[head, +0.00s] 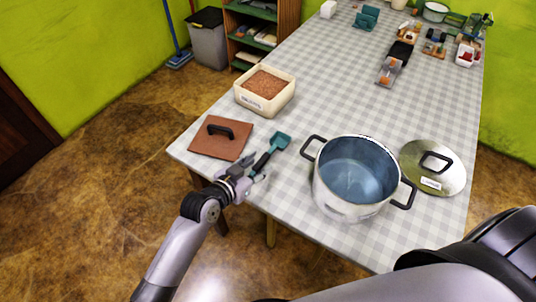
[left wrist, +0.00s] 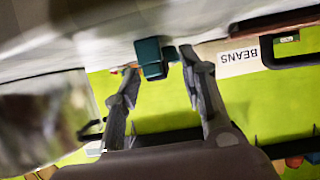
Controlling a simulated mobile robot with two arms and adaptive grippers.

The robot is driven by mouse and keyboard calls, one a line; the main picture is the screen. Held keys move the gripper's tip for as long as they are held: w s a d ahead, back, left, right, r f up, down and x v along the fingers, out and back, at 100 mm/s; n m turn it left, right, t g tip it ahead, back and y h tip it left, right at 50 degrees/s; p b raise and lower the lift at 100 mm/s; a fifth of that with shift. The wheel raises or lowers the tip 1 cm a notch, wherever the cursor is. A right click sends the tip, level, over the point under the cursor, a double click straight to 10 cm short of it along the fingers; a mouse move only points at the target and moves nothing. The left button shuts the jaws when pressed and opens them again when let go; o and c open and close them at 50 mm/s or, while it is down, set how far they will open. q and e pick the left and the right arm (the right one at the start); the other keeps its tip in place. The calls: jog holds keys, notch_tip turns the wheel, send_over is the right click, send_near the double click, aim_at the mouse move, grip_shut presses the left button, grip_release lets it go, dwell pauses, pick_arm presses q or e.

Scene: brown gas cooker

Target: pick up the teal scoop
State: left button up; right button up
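The teal scoop (head: 280,141) lies on the checked tabletop near the front left edge, its dark handle pointing toward my left gripper. My left gripper (head: 256,176) is at the table edge by the handle end. In the left wrist view, the teal scoop (left wrist: 152,58) shows ahead, between the spread fingertips of my left gripper (left wrist: 158,64). The fingers are open, with a gap visible on the left side; whether the right fingertip touches the scoop I cannot tell. My right gripper is not in view.
A brown lid (head: 221,138) with a black handle lies left of the scoop. A cream tub (head: 265,90) of beans stands behind. A large pot (head: 352,178) stands to the right, with its metal lid (head: 434,168) beyond.

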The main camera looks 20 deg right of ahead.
pick_arm(q)
jog(key=shift+w+d+f, duration=0.25)
jog(key=shift+w+d, duration=0.15)
jog(key=shift+d, duration=0.1)
jog(key=shift+c, duration=0.2)
grip_shut()
